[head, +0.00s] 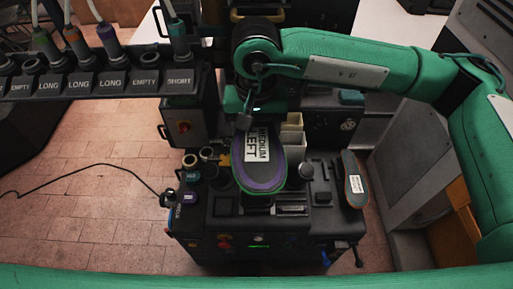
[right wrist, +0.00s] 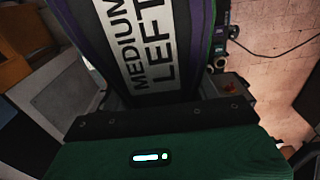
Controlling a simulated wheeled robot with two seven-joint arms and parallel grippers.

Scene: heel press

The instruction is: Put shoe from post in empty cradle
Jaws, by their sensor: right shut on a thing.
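The shoe (head: 262,180) has a dark sole with a purple and green edge and a white label reading MEDIUM LEFT. My right gripper (head: 245,119) is shut on one end of it, above the dark machine (head: 225,228). In the right wrist view the shoe (right wrist: 150,55) runs away from the jaws, label facing the camera. The shoe covers what lies under it, so I cannot tell whether it touches a cradle or post. A second, smaller shoe (head: 353,172) with a white label lies at the machine's right side. My left gripper is not in view.
A dark rack (head: 95,82) at the upper left has slots labelled EMPTY, LONG and SHORT, several with coloured-collar tools. Pale bins (head: 292,138) stand behind the shoe. Small rolls (head: 207,154) sit left of it. A cable (head: 85,168) crosses the tiled floor.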

